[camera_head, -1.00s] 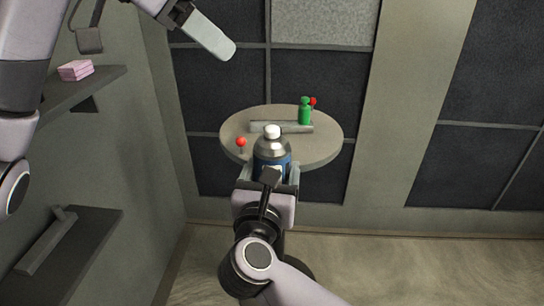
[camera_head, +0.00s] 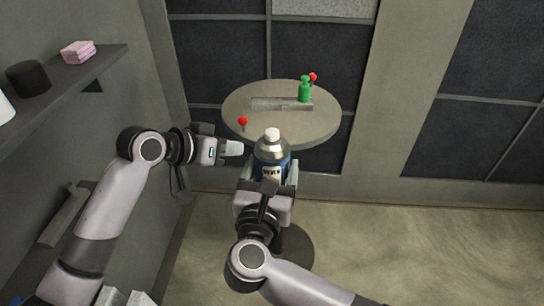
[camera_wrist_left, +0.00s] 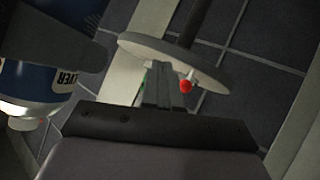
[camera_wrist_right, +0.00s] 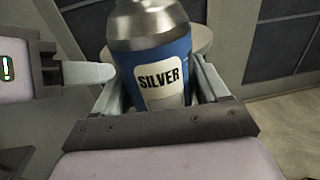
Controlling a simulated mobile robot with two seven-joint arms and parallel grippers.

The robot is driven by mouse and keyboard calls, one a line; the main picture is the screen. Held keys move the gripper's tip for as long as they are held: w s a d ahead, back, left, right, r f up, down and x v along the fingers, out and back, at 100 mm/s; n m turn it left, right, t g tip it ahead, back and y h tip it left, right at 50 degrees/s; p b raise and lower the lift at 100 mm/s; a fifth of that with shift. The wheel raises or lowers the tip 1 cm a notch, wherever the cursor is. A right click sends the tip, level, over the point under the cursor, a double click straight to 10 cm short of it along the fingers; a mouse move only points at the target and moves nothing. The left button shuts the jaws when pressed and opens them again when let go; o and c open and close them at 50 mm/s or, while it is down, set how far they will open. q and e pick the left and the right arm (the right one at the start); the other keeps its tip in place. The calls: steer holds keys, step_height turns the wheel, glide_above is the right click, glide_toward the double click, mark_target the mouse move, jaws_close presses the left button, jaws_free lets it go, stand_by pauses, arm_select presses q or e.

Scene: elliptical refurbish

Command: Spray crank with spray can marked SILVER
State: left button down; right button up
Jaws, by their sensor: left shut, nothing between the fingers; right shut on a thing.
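The spray can (camera_head: 271,150), silver-topped with a white cap and blue body, stands upright in my right gripper (camera_head: 269,176). Its label reads SILVER in the right wrist view (camera_wrist_right: 163,79). Part of it shows upside down in the left wrist view (camera_wrist_left: 32,85). My right gripper is shut around its body. My left gripper (camera_head: 234,148) is shut and empty, pointing at the can's upper left side with a small gap. A flat grey bar (camera_head: 272,104) lies on the round table (camera_head: 315,122); it may be the crank, but I cannot tell surely.
A green bottle-shaped thing (camera_head: 304,91) stands on the table near the bar's right end. One red ball (camera_head: 313,77) is behind it, another (camera_head: 242,121) at the front left. The left wall shelf holds pink blocks (camera_head: 78,52) and a black cylinder (camera_head: 28,78). Floor at right is clear.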

steer(key=shift+s+p, duration=0.65)
steer(key=shift+p, duration=0.3)
arm_select(q)
steer(key=s+a+f+n+t+y+p, duration=0.25)
steer(key=s+a+f, duration=0.25)
steer(key=s+f, duration=0.55)
arm_select(e)
steer(key=shift+s+f+b, duration=0.2)
steer(key=shift+s+b, duration=0.3)
steer(key=shift+w+f+p, duration=0.2)
steer(key=shift+w+p, duration=0.3)
steer(key=shift+w, duration=0.3)
steer(key=shift+w+f+p, duration=0.15)
steer(key=shift+w+p, duration=0.35)
steer(key=shift+w, duration=0.3)
arm_select(q)
steer(key=s+a+f+y, duration=0.2)
steer(key=s+a+f, duration=0.1)
steer(key=s, duration=0.4)
steer(key=s+a+f+y, duration=0.1)
steer(key=s+a+f, duration=0.2)
steer(key=s, duration=0.5)
steer(key=shift+s+a+f+n+y, duration=0.15)
steer(key=shift+a+f+n+y, duration=0.2)
steer(key=shift+f, duration=0.55)
